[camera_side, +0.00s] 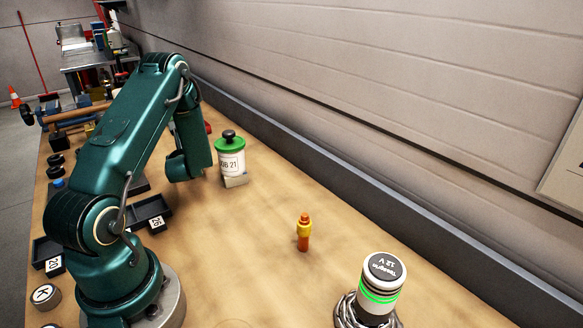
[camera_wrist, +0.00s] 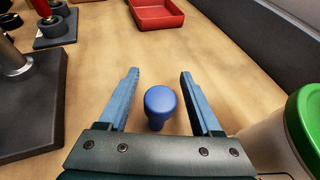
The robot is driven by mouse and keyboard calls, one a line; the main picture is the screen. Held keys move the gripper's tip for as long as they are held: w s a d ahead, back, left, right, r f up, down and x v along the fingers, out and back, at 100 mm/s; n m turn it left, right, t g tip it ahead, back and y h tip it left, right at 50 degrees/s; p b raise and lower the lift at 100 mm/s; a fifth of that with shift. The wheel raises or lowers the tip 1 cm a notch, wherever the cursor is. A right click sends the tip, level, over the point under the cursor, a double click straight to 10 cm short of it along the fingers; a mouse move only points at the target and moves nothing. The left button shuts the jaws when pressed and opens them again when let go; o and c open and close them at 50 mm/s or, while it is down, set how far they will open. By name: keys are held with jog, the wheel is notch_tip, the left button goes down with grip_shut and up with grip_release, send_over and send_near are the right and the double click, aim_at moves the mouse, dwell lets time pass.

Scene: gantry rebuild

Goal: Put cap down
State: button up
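A blue cap-like piece with a round top and narrower stem (camera_wrist: 160,106) is between the two fingers of my gripper (camera_wrist: 159,72) in the wrist view. The fingers are spread, with a gap visible on each side of the blue piece, so it is not gripped. It appears to stand upright on the wooden bench, though its base is partly hidden by the gripper body. In the side view my arm's end is low beside the green-lidded jar (camera_side: 231,164); my fingers and the blue piece cannot be made out there.
The jar's green lid (camera_wrist: 304,118) is close on my right in the wrist view. A dark plate with a metal post (camera_wrist: 30,110) is left, a red tray (camera_wrist: 156,15) ahead. An orange-yellow piece (camera_side: 304,234) and a grey cylinder with green ring (camera_side: 379,284) stand on the bench.

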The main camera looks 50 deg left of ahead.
jog(key=shift+r, duration=0.2)
jog(key=v, duration=0.7)
jog(key=shift+s+d+r, duration=0.1)
jog(key=shift+s+d, duration=0.05)
jog(key=shift+d, duration=0.05)
